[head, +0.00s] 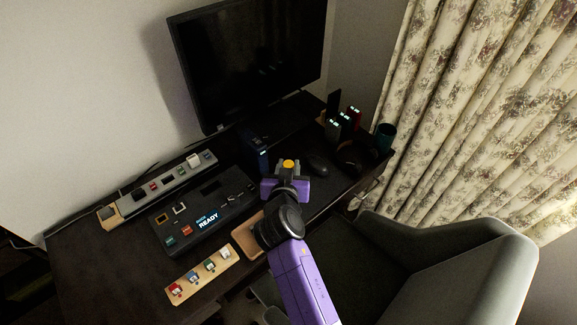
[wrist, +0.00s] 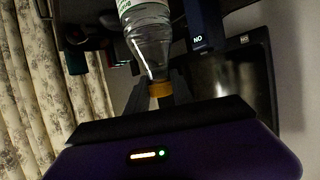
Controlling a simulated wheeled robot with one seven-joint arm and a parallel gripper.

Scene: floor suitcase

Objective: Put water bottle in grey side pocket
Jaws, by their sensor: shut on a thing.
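The water bottle (wrist: 150,35) is clear plastic with a white and green label and an orange cap. In the wrist view it extends up from between my fingers, cap end nearest me. My gripper (wrist: 160,95) is shut on it near the cap. In the head view my purple gripper (head: 287,180) is above the desk, with the orange bottle cap (head: 288,164) showing at its jaws. The rest of the bottle is hidden there. I cannot make out a grey side pocket or a suitcase in either view.
A monitor (head: 255,60) stands behind. A grey chair (head: 470,270) is at the right front, near curtains (head: 490,100).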

